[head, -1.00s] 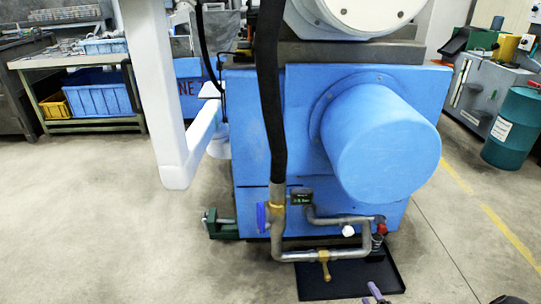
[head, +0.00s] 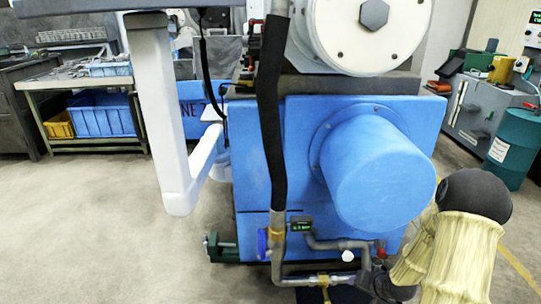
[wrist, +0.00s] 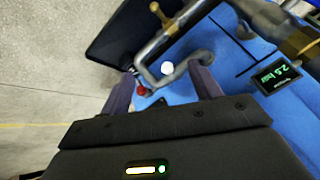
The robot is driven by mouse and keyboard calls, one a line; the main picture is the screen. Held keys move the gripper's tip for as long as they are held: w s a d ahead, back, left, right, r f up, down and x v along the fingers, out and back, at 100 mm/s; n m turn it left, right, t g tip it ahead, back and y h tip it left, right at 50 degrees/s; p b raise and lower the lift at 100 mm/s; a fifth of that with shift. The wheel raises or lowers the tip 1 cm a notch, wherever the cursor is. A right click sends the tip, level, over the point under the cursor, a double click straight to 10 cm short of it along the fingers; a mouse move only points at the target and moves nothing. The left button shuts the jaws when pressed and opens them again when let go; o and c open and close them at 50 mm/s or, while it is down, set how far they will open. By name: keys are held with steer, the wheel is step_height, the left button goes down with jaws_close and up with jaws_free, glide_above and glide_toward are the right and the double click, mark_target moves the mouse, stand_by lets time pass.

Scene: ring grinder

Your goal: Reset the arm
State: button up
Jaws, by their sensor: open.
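My arm, in a cream cover with a dark joint, shows at the lower right of the head view. My gripper (wrist: 163,84) shows in the wrist view with its two purple-grey fingers apart and nothing held between them. Beyond the fingers are the grey pipe (wrist: 148,58), a red knob (wrist: 142,91) and a white knob (wrist: 167,68). I cannot tell whether the fingers touch any of them. In the head view the dark hand end is low, beside the red knob (head: 380,253), and its fingertips cannot be made out.
The blue machine (head: 270,150) with its big blue cylinder (head: 378,172) stands close ahead. The pipe carries a pressure display (wrist: 277,77) and a brass-handled valve (wrist: 167,20). A black tray (wrist: 125,38) lies beneath. A white post (head: 160,110) stands left; open floor (head: 90,225) lies left.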

steer(key=s+a+r+n+g+p, duration=0.1)
steer(key=s+a+r+n+p, duration=0.1)
steer(key=s+a+r, duration=0.45)
steer(key=s+a+r+n+g+h+p, duration=0.15)
steer(key=s+r, duration=0.25)
steer(key=r, duration=0.5)
steer(key=s+a+r+n+g+p, duration=0.1)
steer(key=s+a+r+n, duration=0.1)
steer(key=s+a+r, duration=0.4)
step_height(320, 180, up, 38)
steer(key=w+d+p, duration=0.1)
steer(key=p, duration=3.6)
steer(key=shift+w, duration=0.3)
steer(key=shift+r, duration=0.1)
